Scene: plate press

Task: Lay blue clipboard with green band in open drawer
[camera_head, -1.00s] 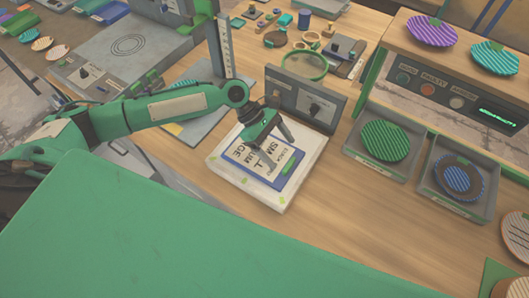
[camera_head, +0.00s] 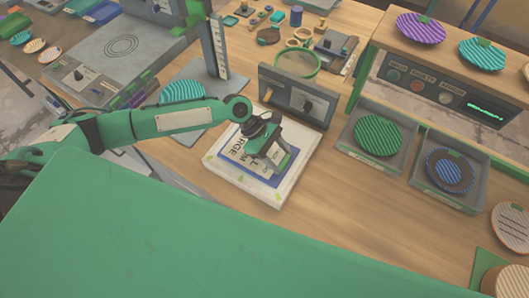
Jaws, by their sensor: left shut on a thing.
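The blue clipboard (camera_head: 251,173) carries a white sheet with large black letters. It lies on or just over a white, thick-edged slab (camera_head: 272,199) near the middle of the table. My left gripper (camera_head: 269,166) is over the clipboard's right part and shut on it. The gripper hides that part, and I cannot make out the green band now. I cannot tell whether the clipboard is lifted off the slab. My right gripper is not in view. I cannot clearly make out an open drawer.
A grey panel with a knob (camera_head: 298,98) stands just behind the slab. Grey trays with a green striped plate (camera_head: 378,135) and a blue striped plate (camera_head: 449,170) lie to the right. Wooden table is free right of the slab. A large green surface (camera_head: 190,235) fills the foreground.

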